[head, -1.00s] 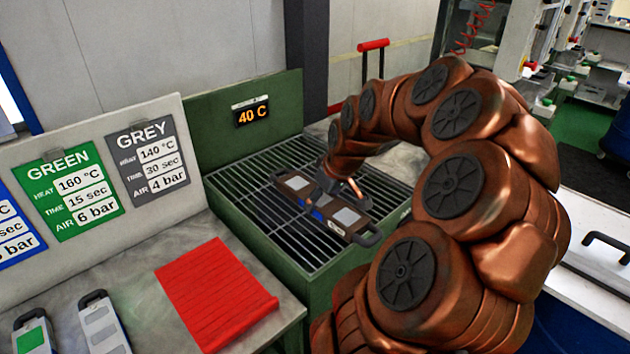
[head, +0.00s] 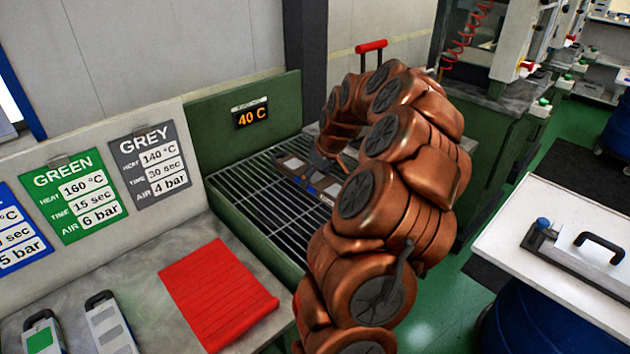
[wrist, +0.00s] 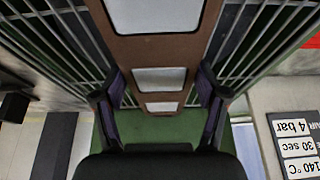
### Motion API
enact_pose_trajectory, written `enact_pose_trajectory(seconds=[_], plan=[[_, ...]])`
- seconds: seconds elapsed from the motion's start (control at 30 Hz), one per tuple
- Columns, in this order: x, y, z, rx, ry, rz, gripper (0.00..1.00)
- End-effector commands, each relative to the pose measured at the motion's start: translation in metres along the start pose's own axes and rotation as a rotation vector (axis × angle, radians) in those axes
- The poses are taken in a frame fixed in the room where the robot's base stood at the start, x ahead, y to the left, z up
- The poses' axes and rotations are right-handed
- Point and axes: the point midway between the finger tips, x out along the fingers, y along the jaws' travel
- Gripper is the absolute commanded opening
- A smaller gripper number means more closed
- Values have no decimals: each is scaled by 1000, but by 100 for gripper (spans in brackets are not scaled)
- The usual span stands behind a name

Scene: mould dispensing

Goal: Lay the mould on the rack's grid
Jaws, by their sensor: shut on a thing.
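The mould (head: 293,164) is a long brown bar with pale grey windows, and it lies over the far part of the rack's grid (head: 283,217). My arm hides its near right end in the head view. My gripper (wrist: 160,100) is shut on the mould, one finger on each long side, with a row of windows between them in the wrist view (wrist: 160,48). In the head view my gripper (head: 325,168) is above the mould. Grid bars show on both sides of the mould. I cannot tell whether the mould touches them.
The green rack has a back panel (head: 222,121) reading 40 C. A red ribbed mat (head: 220,295) lies on the grey bench at the left, near two flat plates with black handles (head: 107,328). Setting signs (head: 75,200) stand behind. A white table (head: 510,222) stands right.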

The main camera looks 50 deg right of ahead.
Motion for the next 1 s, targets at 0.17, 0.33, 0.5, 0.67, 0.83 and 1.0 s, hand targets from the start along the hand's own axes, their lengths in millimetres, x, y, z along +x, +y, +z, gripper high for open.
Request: enact_pose_trajectory(seconds=[0.17,0.33,0.5,0.67,0.83,1.0], plan=[[2,7,-10,0,4,3,3],[5,8,-10,0,3,3,3],[18,9,-4,1,2,3,3],[34,8,3,0,0,2,3],[36,9,3,-1,4,5,3],[38,9,3,-1,4,4,3]])
